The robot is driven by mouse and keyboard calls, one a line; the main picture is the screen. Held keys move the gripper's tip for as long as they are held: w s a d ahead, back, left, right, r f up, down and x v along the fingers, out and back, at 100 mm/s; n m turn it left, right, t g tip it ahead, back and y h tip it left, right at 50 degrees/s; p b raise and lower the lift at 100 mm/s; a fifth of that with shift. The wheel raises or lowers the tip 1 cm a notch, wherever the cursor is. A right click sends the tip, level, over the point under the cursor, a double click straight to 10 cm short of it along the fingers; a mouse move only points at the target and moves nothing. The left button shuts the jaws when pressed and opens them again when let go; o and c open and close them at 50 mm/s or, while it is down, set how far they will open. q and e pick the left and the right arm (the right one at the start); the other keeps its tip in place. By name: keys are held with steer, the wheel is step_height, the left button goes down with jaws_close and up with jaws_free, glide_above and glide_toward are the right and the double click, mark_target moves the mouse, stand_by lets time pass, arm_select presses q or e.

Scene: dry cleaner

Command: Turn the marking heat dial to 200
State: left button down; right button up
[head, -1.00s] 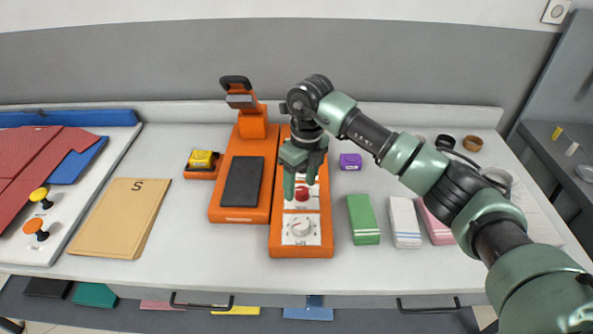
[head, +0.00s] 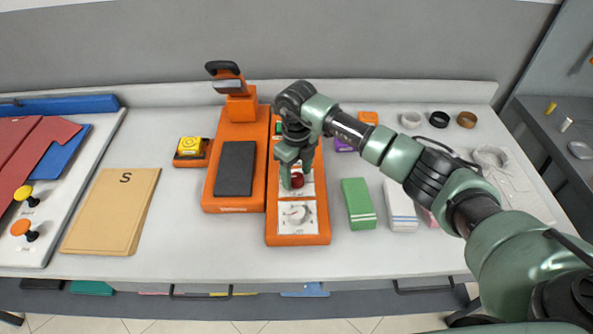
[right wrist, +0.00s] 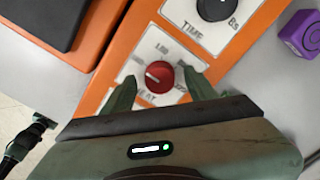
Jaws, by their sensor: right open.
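The orange control panel (head: 300,240) lies on the counter and carries the heat dial. The dial is a red round knob (head: 297,181) on a white plate; in the right wrist view (right wrist: 159,75) the word HEAT is partly visible beside it. A white pointer line on the knob points to the left in that view; the scale numbers are too small to read surely. My right gripper (head: 296,176) is open over the panel. In the right wrist view its two fingers (right wrist: 157,88) stand on either side of the red knob with gaps. My left gripper is not in view.
A black TIME knob (right wrist: 213,5) sits on the same panel, and a white dial (head: 297,214) is nearer the front. The orange press with a dark pad (head: 236,168) stands directly left. A purple box (head: 343,146) and a green cloth stack (head: 359,204) are to the right.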

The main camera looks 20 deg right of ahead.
steer(key=c, duration=1.1)
jaws_close()
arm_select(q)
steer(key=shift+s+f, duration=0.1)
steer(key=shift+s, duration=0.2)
